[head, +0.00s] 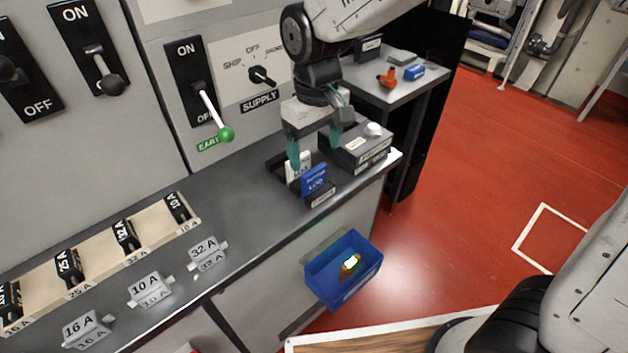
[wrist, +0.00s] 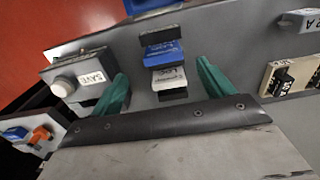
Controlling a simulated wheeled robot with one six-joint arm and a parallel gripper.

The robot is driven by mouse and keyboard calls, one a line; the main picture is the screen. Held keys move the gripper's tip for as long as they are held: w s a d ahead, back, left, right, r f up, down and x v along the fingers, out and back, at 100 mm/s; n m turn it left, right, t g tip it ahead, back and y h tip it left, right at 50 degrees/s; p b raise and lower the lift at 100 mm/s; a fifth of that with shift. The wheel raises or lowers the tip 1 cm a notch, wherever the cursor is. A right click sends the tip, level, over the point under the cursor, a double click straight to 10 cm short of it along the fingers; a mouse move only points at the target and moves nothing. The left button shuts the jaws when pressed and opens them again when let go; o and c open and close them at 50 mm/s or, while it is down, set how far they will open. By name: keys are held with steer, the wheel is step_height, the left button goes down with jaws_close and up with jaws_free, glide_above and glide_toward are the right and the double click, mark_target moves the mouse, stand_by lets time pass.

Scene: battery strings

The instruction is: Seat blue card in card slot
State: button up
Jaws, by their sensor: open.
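The blue card (head: 314,180) stands near the bench's front edge, just behind a small black labelled block (head: 320,195). A white card (head: 299,168) stands close behind it. In the wrist view the blue card (wrist: 163,55) lies between the black block (wrist: 162,35) and the white card (wrist: 169,79). My gripper (head: 314,148) is open above the cards, its teal fingers spread to either side. In the wrist view my gripper (wrist: 162,78) has nothing between its fingers touching the cards. I cannot tell how deep the blue card sits, or which part is the card slot.
A grey box (head: 357,148) with a white button stands right beside my gripper; its SAVE label shows in the wrist view. A blue bin (head: 343,270) hangs below the bench front. Fuse blocks (head: 150,288) lie on the left. A side table (head: 395,88) stands behind.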

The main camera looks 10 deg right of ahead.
mark_target(314, 170)
steer(key=f, duration=0.7)
steer(key=shift+s+a, duration=0.15)
steer(key=shift+a, duration=0.05)
steer(key=c, duration=1.1)
